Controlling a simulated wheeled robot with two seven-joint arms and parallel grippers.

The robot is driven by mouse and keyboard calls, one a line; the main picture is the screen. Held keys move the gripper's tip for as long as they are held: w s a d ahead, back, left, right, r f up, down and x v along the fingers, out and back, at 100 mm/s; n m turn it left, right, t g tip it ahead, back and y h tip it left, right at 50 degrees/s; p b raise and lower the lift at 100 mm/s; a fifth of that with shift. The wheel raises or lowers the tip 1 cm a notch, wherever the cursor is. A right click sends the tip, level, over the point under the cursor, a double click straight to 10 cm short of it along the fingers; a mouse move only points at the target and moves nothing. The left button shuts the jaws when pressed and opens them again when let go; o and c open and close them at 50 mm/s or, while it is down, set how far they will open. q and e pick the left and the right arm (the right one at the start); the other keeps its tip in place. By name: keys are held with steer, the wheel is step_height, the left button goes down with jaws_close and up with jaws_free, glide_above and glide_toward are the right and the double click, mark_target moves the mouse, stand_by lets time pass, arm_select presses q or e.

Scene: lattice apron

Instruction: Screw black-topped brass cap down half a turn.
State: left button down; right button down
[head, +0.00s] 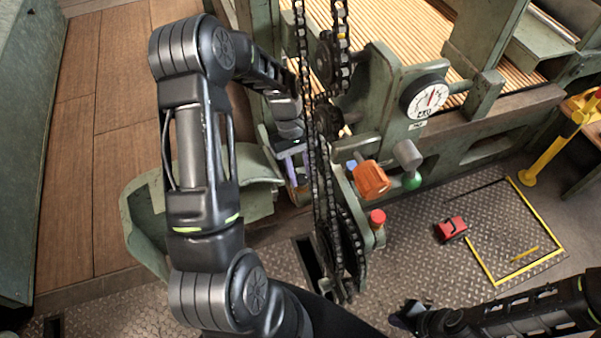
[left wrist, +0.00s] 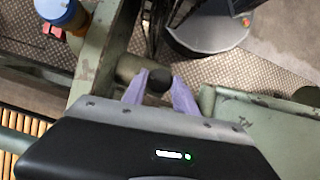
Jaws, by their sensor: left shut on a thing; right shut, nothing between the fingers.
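In the left wrist view, the cap's black top (left wrist: 160,82) shows between the two purple fingertips of my left gripper (left wrist: 160,76), which is shut on it. Its brass side is mostly hidden by the fingers, so I cannot tell how far down it sits. In the head view my left gripper (head: 294,168) reaches down behind the hanging chains, beside the green machine frame; the cap is not clearly visible there. My right gripper (head: 404,316) is at the bottom of the head view, dark, shut and empty, away from the machine.
Black chains (head: 325,150) hang close to the right of my left gripper. An orange knob (head: 371,178), a green ball (head: 412,181), a red knob (head: 377,217) and a dial (head: 431,97) are on the machine. A red object (head: 451,228) lies on the open plate floor.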

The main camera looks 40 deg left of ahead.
arm_select(q)
steer(key=shift+w, duration=0.1)
steer(key=c, duration=1)
jaws_free()
steer(key=shift+o, duration=0.2)
steer(key=v, duration=0.7)
steer(key=shift+a+r+b, duration=0.15)
steer(key=shift+r+b, duration=0.2)
